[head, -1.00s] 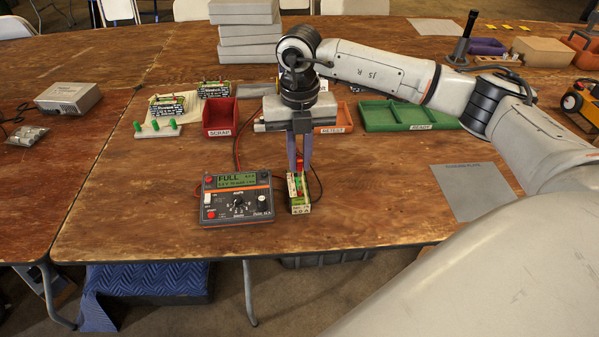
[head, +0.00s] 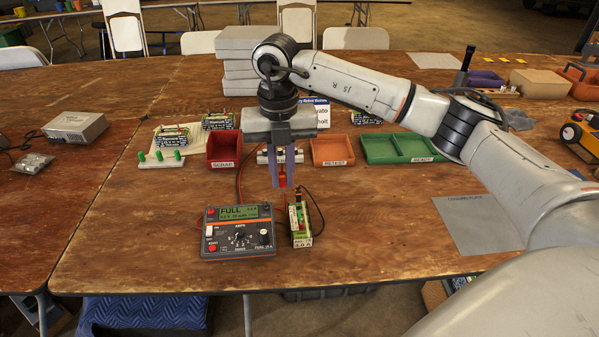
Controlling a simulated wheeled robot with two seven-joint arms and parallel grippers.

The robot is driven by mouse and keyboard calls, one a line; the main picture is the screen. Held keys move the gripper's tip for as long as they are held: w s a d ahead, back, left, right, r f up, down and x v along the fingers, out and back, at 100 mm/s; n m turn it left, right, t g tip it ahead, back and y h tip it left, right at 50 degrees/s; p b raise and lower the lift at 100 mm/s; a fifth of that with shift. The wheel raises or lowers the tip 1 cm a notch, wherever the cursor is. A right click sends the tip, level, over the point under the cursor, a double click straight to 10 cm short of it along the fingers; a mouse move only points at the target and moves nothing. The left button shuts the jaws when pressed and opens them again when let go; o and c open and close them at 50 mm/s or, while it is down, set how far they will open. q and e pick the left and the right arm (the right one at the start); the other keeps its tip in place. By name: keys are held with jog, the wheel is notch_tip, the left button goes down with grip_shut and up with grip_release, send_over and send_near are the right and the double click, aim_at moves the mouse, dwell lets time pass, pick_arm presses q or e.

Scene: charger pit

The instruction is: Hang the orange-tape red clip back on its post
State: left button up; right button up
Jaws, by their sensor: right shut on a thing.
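My right gripper (head: 282,183) points down, shut on a red clip (head: 282,181), and holds it above the table behind the charger and battery. The fingers hide much of the clip, and I cannot make out its orange tape. A pale fixture (head: 264,157) stands behind the gripper, mostly hidden; I cannot tell whether it bears the post. A battery (head: 301,232) stands upright right of the grey and orange charger (head: 238,233), whose screen reads FULL. Something red and a dark lead show at the battery's top. My left gripper is not in view.
The red SCRAP bin (head: 223,148), the orange bin (head: 331,151) and the green READY tray (head: 402,148) line the back. A white board with green pegs (head: 161,160) and more batteries (head: 171,137) are at left. A grey plate (head: 476,221) lies at right.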

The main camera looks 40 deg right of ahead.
jog(key=w+a+f, duration=0.1)
jog(key=w+a, duration=1.2)
jog(key=shift+f+b, duration=0.3)
jog(key=shift+b, duration=0.1)
jog(key=shift+s+a+f, duration=0.1)
jog(key=shift+f+b, duration=1.15)
jog(key=shift+f, duration=0.4)
jog(key=shift+f+b, duration=0.55)
jog(key=shift+f, duration=0.2)
jog(key=shift+f+b, duration=0.6)
jog(key=shift+f, duration=0.45)
jog(key=shift+b, duration=0.3)
